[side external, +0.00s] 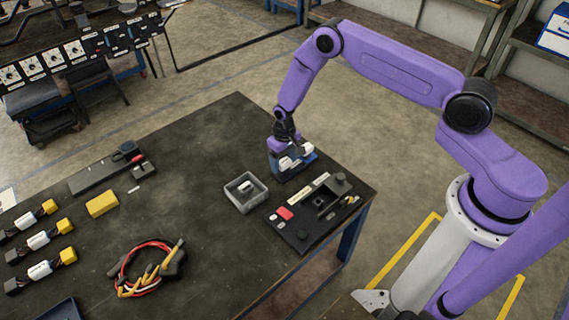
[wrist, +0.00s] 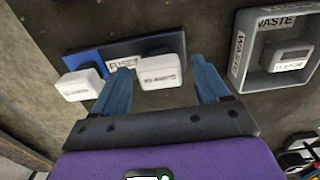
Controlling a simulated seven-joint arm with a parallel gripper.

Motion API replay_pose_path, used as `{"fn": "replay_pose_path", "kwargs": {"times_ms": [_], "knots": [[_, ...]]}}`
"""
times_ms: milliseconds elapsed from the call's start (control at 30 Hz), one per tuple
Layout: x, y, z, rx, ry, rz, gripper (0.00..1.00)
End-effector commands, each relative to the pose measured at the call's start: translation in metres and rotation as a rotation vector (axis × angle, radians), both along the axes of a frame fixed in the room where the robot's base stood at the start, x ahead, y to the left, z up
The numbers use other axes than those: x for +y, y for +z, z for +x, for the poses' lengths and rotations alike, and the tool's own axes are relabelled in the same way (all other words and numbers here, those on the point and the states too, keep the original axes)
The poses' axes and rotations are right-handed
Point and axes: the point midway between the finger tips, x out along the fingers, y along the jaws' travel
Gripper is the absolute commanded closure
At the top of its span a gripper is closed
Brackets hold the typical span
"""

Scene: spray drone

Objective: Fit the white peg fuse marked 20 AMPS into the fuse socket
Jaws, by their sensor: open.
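A white block-shaped fuse (wrist: 162,72) stands between my two blue fingers in the wrist view. My gripper (wrist: 164,82) is open around it, with a visible gap at the right finger; I cannot tell whether the left finger touches it. A second white fuse (wrist: 84,84) lies outside my left finger. Both have small dark print that I cannot read surely. They are at a blue and dark holder (wrist: 85,58) with a "FUSES" label. In the side view my gripper (side external: 289,160) is low over this holder (side external: 297,174). The socket appears to be on the black panel (side external: 301,237), its opening unclear.
The panel carries a red button (side external: 285,213) and raised black parts. A yellow block (side external: 102,203) and a cable bundle (side external: 150,270) lie farther left.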

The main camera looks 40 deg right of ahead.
Motion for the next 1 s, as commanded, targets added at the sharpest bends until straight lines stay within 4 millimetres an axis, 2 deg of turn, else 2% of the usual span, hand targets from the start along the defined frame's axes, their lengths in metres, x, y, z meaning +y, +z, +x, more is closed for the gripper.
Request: {"fn": "replay_pose_path", "kwargs": {"times_ms": [967,1000], "knots": [[-0.0004,0.0001,-0.0003,0.001,0.0,0.0,0.26],[-0.0004,0.0001,-0.0003,0.001,0.0,0.0,0.29]]}}
